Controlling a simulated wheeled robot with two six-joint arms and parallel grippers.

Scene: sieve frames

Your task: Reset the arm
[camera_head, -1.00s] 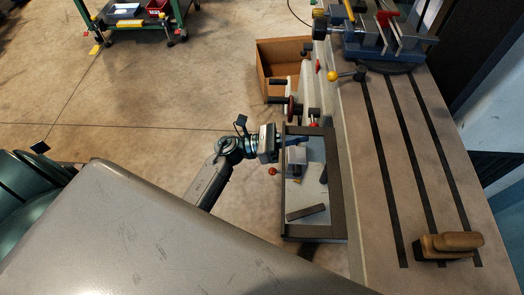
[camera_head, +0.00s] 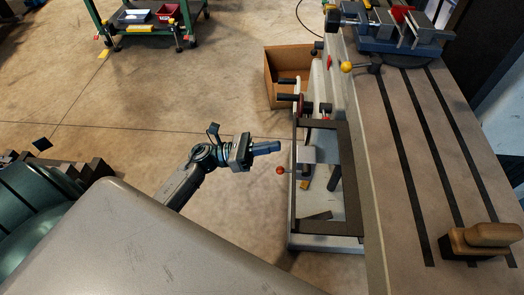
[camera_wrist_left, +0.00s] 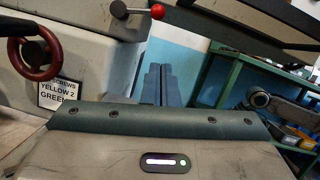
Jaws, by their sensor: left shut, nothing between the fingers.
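My left arm comes in from the left in the head view, and its gripper (camera_head: 266,148) points right, toward the dark-framed tray on the machine's side. The two blue-grey fingers are shut together with nothing between them. They also show shut in the left wrist view (camera_wrist_left: 160,84), above my wrist housing. The fingertips end a little left of the tray frame, apart from it. My right gripper is not in view.
The dark-framed tray (camera_head: 354,180) holds a grey block and dark bars. A red-knobbed lever (camera_head: 280,171) sticks out near my gripper. A cardboard box (camera_head: 268,78) stands behind. The machine table (camera_head: 400,150) carries a wood-handled block (camera_head: 476,240). Open floor lies left.

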